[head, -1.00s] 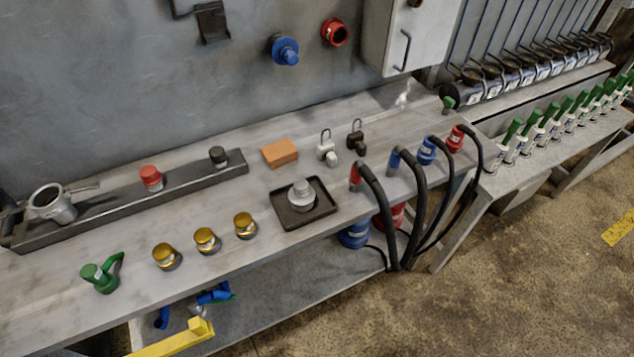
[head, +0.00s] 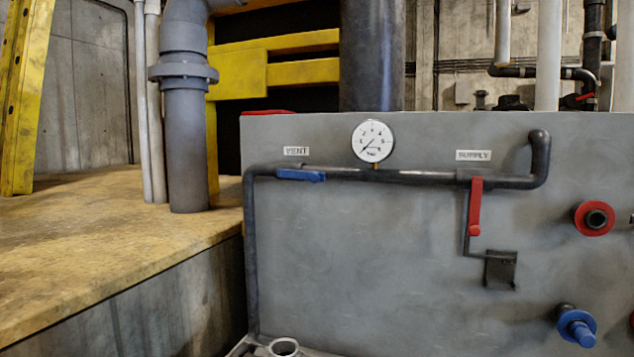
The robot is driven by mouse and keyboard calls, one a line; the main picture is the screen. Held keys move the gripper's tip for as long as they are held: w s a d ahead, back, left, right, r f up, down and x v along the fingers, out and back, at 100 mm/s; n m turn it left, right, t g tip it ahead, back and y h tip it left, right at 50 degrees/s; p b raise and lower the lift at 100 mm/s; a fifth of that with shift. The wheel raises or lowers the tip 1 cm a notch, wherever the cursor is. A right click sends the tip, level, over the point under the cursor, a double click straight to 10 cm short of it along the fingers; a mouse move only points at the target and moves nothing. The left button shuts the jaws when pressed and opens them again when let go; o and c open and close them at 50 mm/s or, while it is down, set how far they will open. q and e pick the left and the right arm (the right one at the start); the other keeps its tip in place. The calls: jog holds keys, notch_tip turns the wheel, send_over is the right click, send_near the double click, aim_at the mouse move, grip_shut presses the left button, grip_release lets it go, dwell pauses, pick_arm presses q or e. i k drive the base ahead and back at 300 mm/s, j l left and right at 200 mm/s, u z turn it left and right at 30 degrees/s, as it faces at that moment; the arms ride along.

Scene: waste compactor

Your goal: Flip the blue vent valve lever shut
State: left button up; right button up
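The blue vent valve lever (head: 301,175) is on the dark horizontal pipe, below the VENT label (head: 296,151). The lever lies flat along the pipe, its free end pointing right. The red supply lever (head: 475,206) hangs straight down under the SUPPLY label (head: 473,155). A round white gauge (head: 372,141) stands on the pipe between them; its needle is too small to read surely.
A blue coupling (head: 576,325) and a red coupling (head: 594,218) stick out of the grey panel (head: 400,270) on the right. A bracket (head: 500,269) hangs below the supply lever. A yellowish ledge (head: 110,245) and a thick grey pipe (head: 187,130) stand left.

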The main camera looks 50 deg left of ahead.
aim_at(314, 177)
jog(key=u, duration=1.85)
